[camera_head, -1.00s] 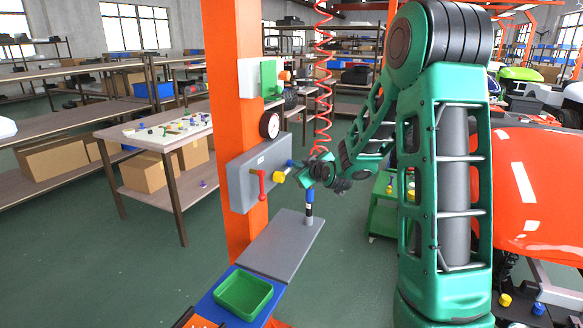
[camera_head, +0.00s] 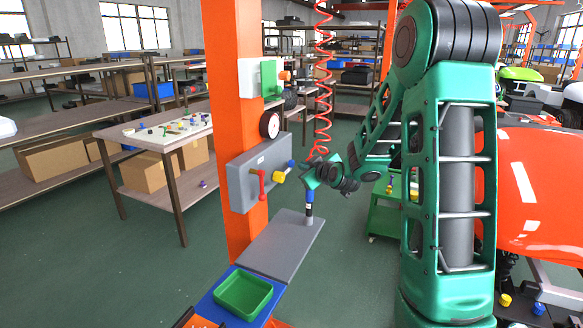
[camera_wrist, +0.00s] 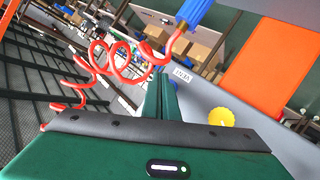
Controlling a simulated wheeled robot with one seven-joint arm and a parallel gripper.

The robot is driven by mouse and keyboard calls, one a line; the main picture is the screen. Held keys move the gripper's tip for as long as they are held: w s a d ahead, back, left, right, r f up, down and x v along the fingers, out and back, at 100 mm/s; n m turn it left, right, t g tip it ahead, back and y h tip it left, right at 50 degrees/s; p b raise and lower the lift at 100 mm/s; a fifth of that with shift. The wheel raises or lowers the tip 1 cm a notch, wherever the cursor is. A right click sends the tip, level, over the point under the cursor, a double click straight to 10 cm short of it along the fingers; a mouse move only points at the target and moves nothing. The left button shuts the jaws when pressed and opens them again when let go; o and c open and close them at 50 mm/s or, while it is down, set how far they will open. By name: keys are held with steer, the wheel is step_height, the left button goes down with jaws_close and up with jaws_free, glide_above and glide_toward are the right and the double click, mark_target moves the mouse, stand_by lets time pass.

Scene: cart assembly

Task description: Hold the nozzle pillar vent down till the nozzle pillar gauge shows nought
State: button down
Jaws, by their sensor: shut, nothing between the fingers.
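The nozzle pillar (camera_head: 232,120) is an orange post with a round white-faced gauge (camera_head: 269,125); its reading is too small to make out. Below the gauge is a grey panel (camera_head: 243,185) with a red lever (camera_head: 263,185), a yellow knob (camera_head: 279,177) and a small blue part (camera_head: 291,163). My gripper (camera_head: 307,171) is shut and empty, just right of the panel, apart from the yellow knob. In the wrist view my shut fingers (camera_wrist: 161,95) lie left of a yellow toothed knob (camera_wrist: 221,117).
A red coiled hose (camera_head: 322,105) hangs behind my gripper. A blue-and-black nozzle (camera_head: 309,205) stands on the grey shelf (camera_head: 285,245) below. A green tray (camera_head: 243,296) sits nearer. A white-and-green box (camera_head: 262,78) is mounted above the gauge. A red machine body (camera_head: 530,190) is at right.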

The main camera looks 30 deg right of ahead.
steer(key=shift+s+d, duration=0.75)
steer(key=shift+s, duration=0.25)
steer(key=shift+s+d, duration=0.75)
steer(key=shift+s, duration=0.2)
steer(key=s+a+f+m+g, duration=0.1)
steer(key=s+g, duration=0.4)
steer(key=s, duration=0.9)
steer(key=s+a+m+g+y, duration=0.1)
steer(key=s+a+m+g, duration=0.3)
steer(key=s, duration=1.1)
steer(key=s+a+f+m+g, duration=0.1)
steer(key=s+a+m+g, duration=0.2)
steer(key=s, duration=1.2)
steer(key=m+g, duration=0.2)
steer(key=shift+a+f+m+g, duration=0.15)
steer(key=shift+f+m+g, duration=0.2)
steer(key=shift+m+g, duration=0.05)
steer(key=shift+w+f, duration=0.25)
steer(key=shift+w, duration=0.35)
